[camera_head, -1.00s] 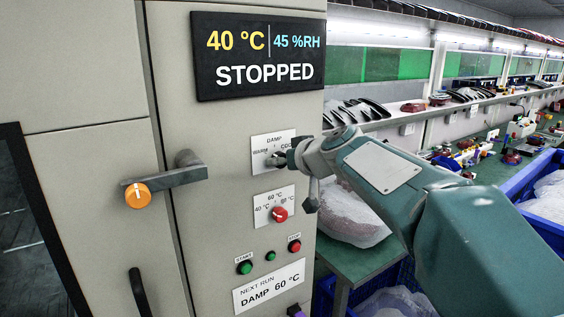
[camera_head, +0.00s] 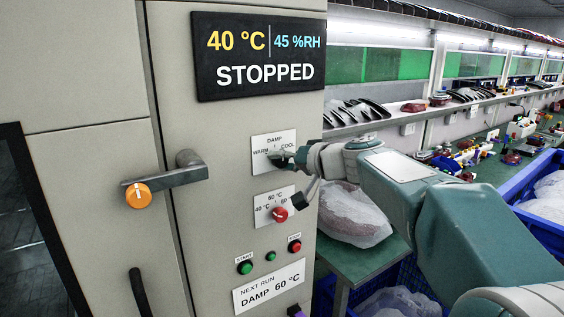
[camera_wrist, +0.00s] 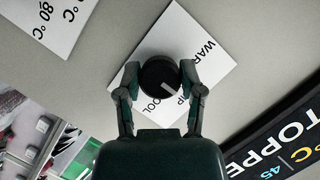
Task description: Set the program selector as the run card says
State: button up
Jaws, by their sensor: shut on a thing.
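The program selector is a round black knob (camera_wrist: 160,75) on a white plate (camera_head: 262,150) marked WARM, DAMP and COOL. My gripper (camera_wrist: 160,79) is shut on the knob, one finger on each side. In the wrist view, the knob's white mark points to the lower right, toward the partly covered DAMP label. In the head view my gripper (camera_head: 284,158) hides most of the knob. The run card (camera_head: 269,287) below reads "NEXT RUN DAMP 60 °C".
A red temperature knob (camera_head: 280,214) sits just below my gripper. Green start (camera_head: 245,268) and red stop (camera_head: 294,246) buttons are lower. The display (camera_head: 259,56) above reads 40 °C, 45 %RH, STOPPED. A door handle (camera_head: 167,178) juts out at left; a green table (camera_head: 352,258) stands at right.

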dwell(0.5)
jog(key=o, duration=1.2)
jog(key=shift+w, duration=0.15)
jog(key=v, duration=1.2)
jog(key=shift+f, duration=0.2)
jog(key=s+d+f+g+h, duration=0.1)
jog(key=s+d+f+h, duration=0.1)
jog(key=s+f+h, duration=0.2)
jog(key=s+d+f+g+h, duration=0.1)
jog(key=s+d+f+h, duration=0.2)
jog(key=s+f, duration=0.7)
jog(key=s+d+f+g+h, duration=0.1)
jog(key=s+f+h, duration=0.3)
jog(key=s+f, duration=0.4)
jog(key=shift+s+d+g+h, duration=0.15)
jog(key=shift+s+d, duration=0.15)
jog(key=shift+s, duration=0.5)
jog(key=shift+s+d+g+h, duration=0.1)
jog(key=shift+s+d, duration=0.15)
jog(key=shift+s, duration=0.5)
jog(key=shift+s+d+g+h, duration=0.15)
jog(key=shift+s+d, duration=0.15)
jog(key=shift+s, duration=0.5)
